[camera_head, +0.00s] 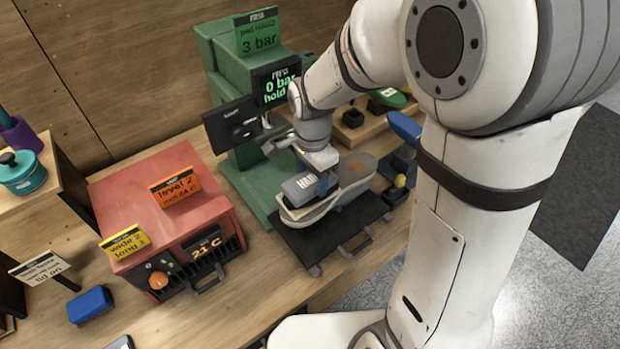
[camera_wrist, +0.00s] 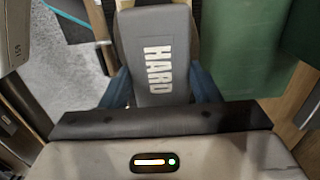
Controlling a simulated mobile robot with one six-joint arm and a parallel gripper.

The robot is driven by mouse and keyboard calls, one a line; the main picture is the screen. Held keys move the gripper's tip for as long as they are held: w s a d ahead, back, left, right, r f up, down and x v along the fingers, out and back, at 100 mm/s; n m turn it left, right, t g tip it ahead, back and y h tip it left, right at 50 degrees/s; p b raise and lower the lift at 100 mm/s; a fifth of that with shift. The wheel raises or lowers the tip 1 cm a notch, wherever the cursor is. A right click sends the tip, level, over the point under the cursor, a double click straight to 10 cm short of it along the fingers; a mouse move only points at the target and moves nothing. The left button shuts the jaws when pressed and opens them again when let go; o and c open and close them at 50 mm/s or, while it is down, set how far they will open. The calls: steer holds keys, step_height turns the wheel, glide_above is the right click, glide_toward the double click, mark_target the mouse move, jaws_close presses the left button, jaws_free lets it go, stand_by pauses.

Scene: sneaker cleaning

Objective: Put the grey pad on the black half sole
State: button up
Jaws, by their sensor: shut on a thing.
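My gripper (camera_head: 326,178) is shut on the grey pad (camera_head: 300,188), a block marked HARD. In the wrist view the pad (camera_wrist: 155,50) sits between the two blue fingers (camera_wrist: 160,88). In the head view the pad is over the near left part of an upturned shoe (camera_head: 322,212), whose grey-brown sole (camera_head: 358,166) shows at the far end. I cannot make out the black half sole; the pad and gripper cover that part of the shoe. I cannot tell whether the pad touches the shoe.
The shoe lies on a black tray (camera_head: 318,248) with handles, at the green press (camera_head: 262,190). The press's dark arm and screen (camera_head: 232,124) stand close to my wrist on the left. A red heater (camera_head: 165,215) stands left, and a blue block (camera_head: 90,305) lies front left.

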mark_target(312, 179)
steer(key=shift+s, duration=0.1)
steer(key=shift+f, duration=0.15)
steer(key=o, duration=1.1)
step_height(312, 179, up, 12)
steer(key=shift+s+d+f+n+t+b, duration=0.15)
steer(key=shift+s+d+n+t, duration=0.4)
steer(key=shift+s+d+n, duration=1.45)
steer(key=shift+s+d+f+n+t+b, duration=0.2)
steer(key=shift+s+d+n+t, duration=0.4)
steer(key=shift+s+d+n, duration=1.5)
steer(key=shift+s+d+f+n+t+b, duration=0.15)
steer(key=shift+s+d+n+t, duration=0.4)
steer(key=shift+s+d+n, duration=1.3)
steer(key=shift+s+m, duration=0.35)
steer(key=shift+s, duration=0.25)
